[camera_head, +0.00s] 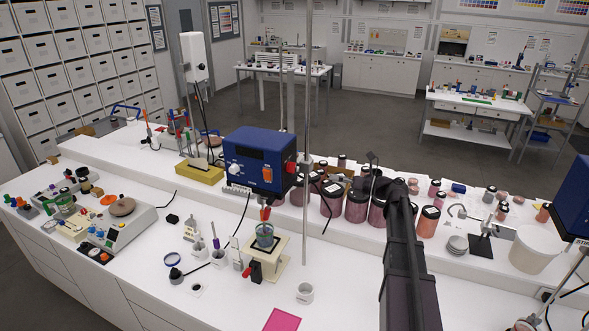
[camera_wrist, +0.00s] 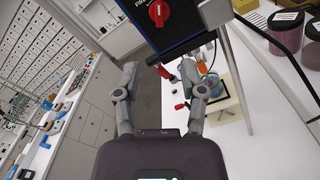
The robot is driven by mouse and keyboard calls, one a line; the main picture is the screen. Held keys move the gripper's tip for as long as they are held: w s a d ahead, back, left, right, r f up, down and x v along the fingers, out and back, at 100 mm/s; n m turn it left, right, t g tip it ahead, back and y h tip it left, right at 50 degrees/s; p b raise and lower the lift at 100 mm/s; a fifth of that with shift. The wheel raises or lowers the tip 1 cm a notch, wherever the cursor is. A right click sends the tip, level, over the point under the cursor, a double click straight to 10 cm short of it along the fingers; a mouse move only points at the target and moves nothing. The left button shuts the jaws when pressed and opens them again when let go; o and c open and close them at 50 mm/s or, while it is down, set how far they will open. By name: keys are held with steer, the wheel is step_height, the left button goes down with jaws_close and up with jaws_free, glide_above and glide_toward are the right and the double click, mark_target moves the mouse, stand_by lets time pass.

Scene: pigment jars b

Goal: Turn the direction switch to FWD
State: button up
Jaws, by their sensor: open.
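A blue drive box (camera_head: 262,155) hangs on a metal stand over the counter in the head view. Its front has a white dial (camera_head: 234,168) and a red knob (camera_head: 267,176). In the wrist view, the blue box (camera_wrist: 185,38) is at the top, with a red knob (camera_wrist: 158,13) bearing a white line. The FWD marking is too small to read. My gripper (camera_wrist: 168,78) is open and empty, its fingers apart, below the red knob in the picture and not touching it. In the head view my gripper (camera_head: 374,170) is right of the box.
Pigment jars (camera_head: 357,205) stand on the shelf behind and right of the box. A beaker (camera_head: 264,235) on a beige stand is under the box, with a metal rod (camera_head: 305,200) close by. A yellow block (camera_head: 200,172) lies left. The front right counter is fairly clear.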

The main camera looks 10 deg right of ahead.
mark_target(292, 168)
steer(key=shift+w+a, duration=0.1)
steer(key=shift+a, duration=0.05)
steer(key=x, duration=1.3)
steer(key=shift+a, duration=0.2)
steer(key=shift+w, duration=0.15)
jaws_close()
